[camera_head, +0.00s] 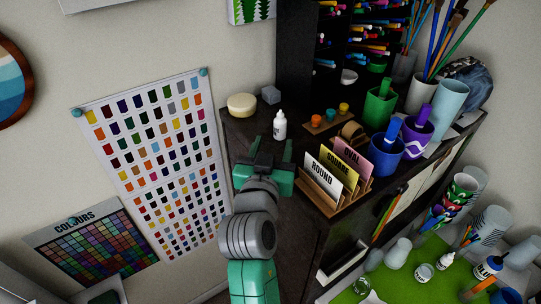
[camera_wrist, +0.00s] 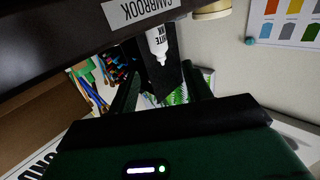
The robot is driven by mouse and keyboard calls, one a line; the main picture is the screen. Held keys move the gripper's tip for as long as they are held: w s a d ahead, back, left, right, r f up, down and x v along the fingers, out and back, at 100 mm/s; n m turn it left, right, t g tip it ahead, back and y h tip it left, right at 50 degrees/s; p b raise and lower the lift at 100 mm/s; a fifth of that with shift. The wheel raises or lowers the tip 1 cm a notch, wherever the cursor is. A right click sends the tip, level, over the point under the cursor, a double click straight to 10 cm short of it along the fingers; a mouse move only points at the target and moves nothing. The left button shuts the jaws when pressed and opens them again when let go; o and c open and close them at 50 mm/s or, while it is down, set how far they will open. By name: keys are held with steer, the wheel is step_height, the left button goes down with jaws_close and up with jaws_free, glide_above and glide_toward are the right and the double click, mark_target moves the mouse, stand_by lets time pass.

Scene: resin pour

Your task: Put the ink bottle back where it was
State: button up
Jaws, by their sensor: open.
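The ink bottle (camera_head: 279,126), small and white with a pointed white tip, stands upright on the dark cabinet top, near its left edge. In the wrist view the white ink bottle (camera_wrist: 157,45) appears upside down, with dark lettering that reads as ink. My gripper (camera_head: 268,154) is open and empty, just on the near side of the bottle. In the wrist view its two dark fingers (camera_wrist: 161,88) are spread apart, with the bottle's tip toward the gap between them. I see no contact between fingers and bottle.
A round cream tub (camera_head: 242,105) and a grey cube (camera_head: 271,94) stand behind the bottle. A card rack (camera_head: 333,180) and a tray of small coloured pots (camera_head: 328,121) stand to its right. Other bottles (camera_head: 446,260) stand on the green mat (camera_head: 425,291) lower right.

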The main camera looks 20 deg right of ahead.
steer(key=s+a+r+n+t+y, duration=0.2)
steer(key=s+a+r+t+y, duration=0.1)
steer(key=s+a+r, duration=0.2)
steer(key=s+a+r+n+t+y, duration=0.2)
steer(key=s+a+r, duration=0.4)
steer(key=s+r, duration=0.3)
steer(key=s+a+r+n+t+y, duration=0.2)
steer(key=s+a+r+t+y, duration=0.2)
steer(key=r, duration=0.9)
steer(key=s+a, duration=0.2)
steer(key=s, duration=0.2)
steer(key=shift+r, duration=0.35)
steer(key=shift+s, duration=0.1)
